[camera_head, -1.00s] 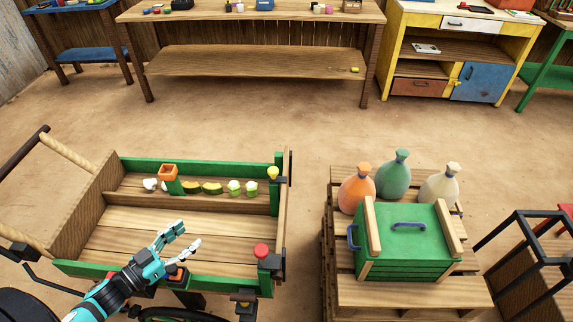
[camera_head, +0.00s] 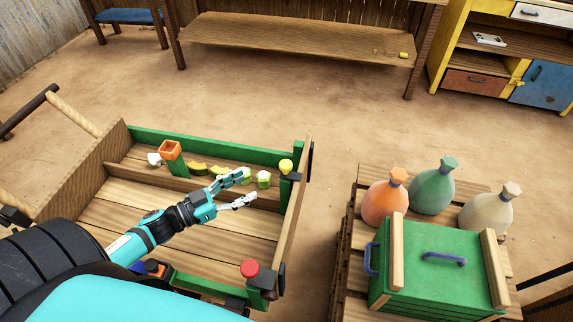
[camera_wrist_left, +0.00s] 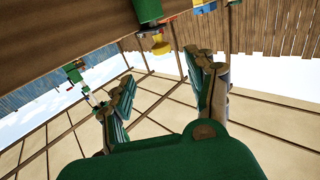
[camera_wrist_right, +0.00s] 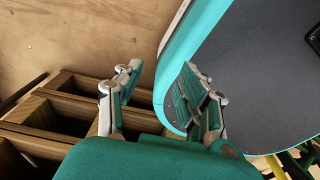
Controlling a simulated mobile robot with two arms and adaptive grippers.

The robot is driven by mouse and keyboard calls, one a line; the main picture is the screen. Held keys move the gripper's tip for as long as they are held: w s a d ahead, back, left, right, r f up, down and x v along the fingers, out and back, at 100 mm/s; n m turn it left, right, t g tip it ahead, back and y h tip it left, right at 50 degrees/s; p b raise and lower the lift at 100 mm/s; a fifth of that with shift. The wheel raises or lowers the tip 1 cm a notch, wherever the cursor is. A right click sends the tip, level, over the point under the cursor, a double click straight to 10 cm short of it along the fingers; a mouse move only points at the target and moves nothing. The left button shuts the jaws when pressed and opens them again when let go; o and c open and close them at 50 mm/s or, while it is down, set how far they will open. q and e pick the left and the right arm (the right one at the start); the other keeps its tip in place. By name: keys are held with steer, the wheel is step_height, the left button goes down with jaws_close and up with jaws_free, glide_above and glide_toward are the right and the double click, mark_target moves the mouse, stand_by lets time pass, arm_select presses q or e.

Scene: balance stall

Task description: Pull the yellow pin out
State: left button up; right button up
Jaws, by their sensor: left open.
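The yellow pin (camera_head: 286,166) has a round yellow head and stands upright in a dark fitting on the green post at the cart's far right corner. A second pin with a red head (camera_head: 249,268) stands at the near right corner. My left gripper (camera_head: 247,187) is open and empty above the cart bed, to the left of the yellow pin and a little nearer, apart from it. In the left wrist view, a yellow knob (camera_wrist_left: 161,47), probably this pin, shows beyond the spread fingers. My right gripper (camera_wrist_right: 160,75) is open and empty in the right wrist view.
The wooden cart (camera_head: 120,215) holds a row of green and pale pieces and an orange-topped green post (camera_head: 170,152). Right of it, a pallet carries a green crate (camera_head: 440,280) and orange, green and cream sacks. Bare floor lies behind the cart.

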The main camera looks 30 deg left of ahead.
mark_target(282, 170)
arm_select(q)
steer(key=x, duration=1.2)
steer(key=shift+w+d, duration=0.15)
steer(key=shift+w, duration=0.2)
steer(key=shift+w+d+p, duration=0.15)
steer(key=shift+p, duration=0.15)
steer(key=shift+f, duration=0.1)
jaws_close()
steer(key=shift+w, duration=0.1)
arm_select(e)
steer(key=shift+w+d+r, duration=0.2)
steer(key=shift+w+r, duration=0.15)
steer(key=shift+w, duration=0.4)
steer(key=shift+a, duration=0.1)
